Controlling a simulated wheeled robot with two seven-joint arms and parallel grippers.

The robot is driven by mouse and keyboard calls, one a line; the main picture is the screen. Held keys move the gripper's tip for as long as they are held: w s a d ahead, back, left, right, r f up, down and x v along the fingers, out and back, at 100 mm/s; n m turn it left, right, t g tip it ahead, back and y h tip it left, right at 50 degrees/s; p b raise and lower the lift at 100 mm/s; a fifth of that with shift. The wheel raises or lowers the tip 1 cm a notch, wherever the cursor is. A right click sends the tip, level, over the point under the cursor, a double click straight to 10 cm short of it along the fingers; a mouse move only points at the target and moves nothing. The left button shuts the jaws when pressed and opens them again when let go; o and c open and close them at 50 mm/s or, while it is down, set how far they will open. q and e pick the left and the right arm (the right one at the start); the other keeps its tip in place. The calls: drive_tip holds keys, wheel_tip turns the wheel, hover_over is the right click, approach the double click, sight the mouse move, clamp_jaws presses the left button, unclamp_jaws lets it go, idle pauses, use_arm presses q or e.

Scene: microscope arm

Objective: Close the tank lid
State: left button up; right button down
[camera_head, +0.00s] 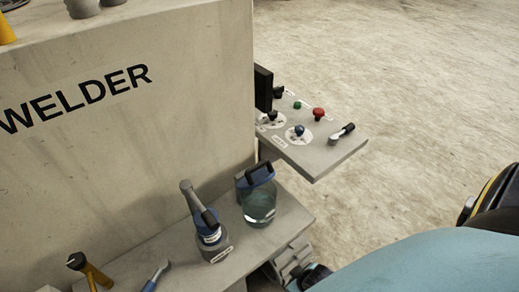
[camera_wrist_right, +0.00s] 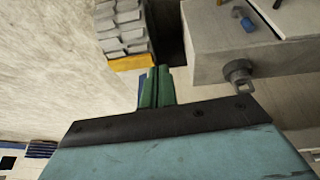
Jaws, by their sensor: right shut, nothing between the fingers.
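The tank is a clear glass jar (camera_head: 260,208) on the grey shelf of the welder, holding a bluish content. Its blue lid (camera_head: 243,186) with a black handle sits at the top back of the jar. The lid looks tilted up, but I cannot tell its exact angle. My right gripper (camera_wrist_right: 155,88) shows in the right wrist view with its green fingers together and nothing between them. It is apart from the tank, which I cannot make out in that view. My left gripper is not in view.
A blue and grey torch-like tool (camera_head: 207,230) stands left of the tank. A control panel (camera_head: 318,160) with knobs and a lever juts out behind it. The tall welder body (camera_head: 130,120) rises at the left. Open floor (camera_head: 420,90) lies to the right.

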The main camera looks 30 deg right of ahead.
drive_tip(key=w+r+t+p, duration=0.2)
drive_tip(key=w+r, duration=0.4)
drive_tip(key=r, duration=0.8)
drive_tip(key=w+d+r+t+y+p, duration=0.1)
drive_tip(key=w+r+t+p, duration=0.3)
drive_tip(key=r, duration=1)
drive_tip(key=w+r+t+p, duration=0.1)
drive_tip(key=w+r, duration=0.6)
drive_tip(key=r, duration=0.7)
hover_over(257, 167)
drive_tip(key=w, duration=0.3)
wheel_tip(257, 167, down, 4)
drive_tip(key=shift+s+f+p, duration=0.35)
drive_tip(key=shift+s+f, duration=0.7)
drive_tip(key=shift+f, duration=0.15)
drive_tip(key=shift+s+d+f+t, duration=0.1)
drive_tip(key=shift+s+f+t, duration=0.25)
drive_tip(key=shift+s, duration=0.1)
